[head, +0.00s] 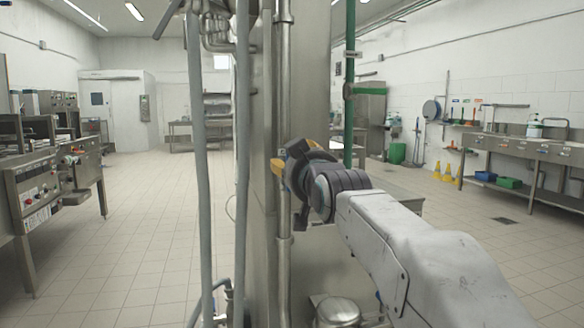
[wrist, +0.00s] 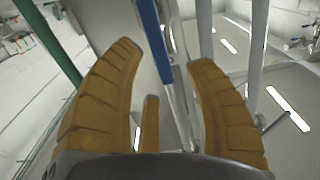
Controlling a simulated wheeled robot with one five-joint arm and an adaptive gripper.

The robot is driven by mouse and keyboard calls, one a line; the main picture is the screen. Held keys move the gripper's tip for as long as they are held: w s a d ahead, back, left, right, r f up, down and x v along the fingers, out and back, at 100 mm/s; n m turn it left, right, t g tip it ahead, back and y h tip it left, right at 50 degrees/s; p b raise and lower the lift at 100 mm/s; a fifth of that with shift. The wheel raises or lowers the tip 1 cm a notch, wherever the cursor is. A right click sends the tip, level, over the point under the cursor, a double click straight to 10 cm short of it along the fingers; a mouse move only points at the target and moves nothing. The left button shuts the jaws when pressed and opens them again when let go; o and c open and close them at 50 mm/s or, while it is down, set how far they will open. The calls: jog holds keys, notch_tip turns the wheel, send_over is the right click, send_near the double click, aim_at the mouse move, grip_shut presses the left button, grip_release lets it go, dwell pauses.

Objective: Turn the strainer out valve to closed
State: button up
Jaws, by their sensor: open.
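A long blue lever (wrist: 151,35) shows in the wrist view, running from the top edge down between my fingers beside a thin steel pipe. It looks like a valve handle, but no label is readable. My gripper (wrist: 164,57) has orange fingers spread open on either side of the lever, with gaps on both sides. In the head view my gripper (head: 288,165) is up against the vertical steel pipe (head: 284,100) on the column. The arm and gripper hide the valve there, so its body and exact setting cannot be told.
A wide steel column (head: 308,60) stands behind the pipe. Two grey vertical pipes (head: 242,180) run close on the left. A green pipe (head: 350,80) stands to the right. A round metal part (head: 338,310) sits low in front. Tiled floor (head: 130,220) is clear at left.

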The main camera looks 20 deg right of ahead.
jog(key=shift+w+b, duration=0.55)
jog(key=shift+w, duration=0.9)
jog(key=shift+o, duration=0.3)
grip_shut()
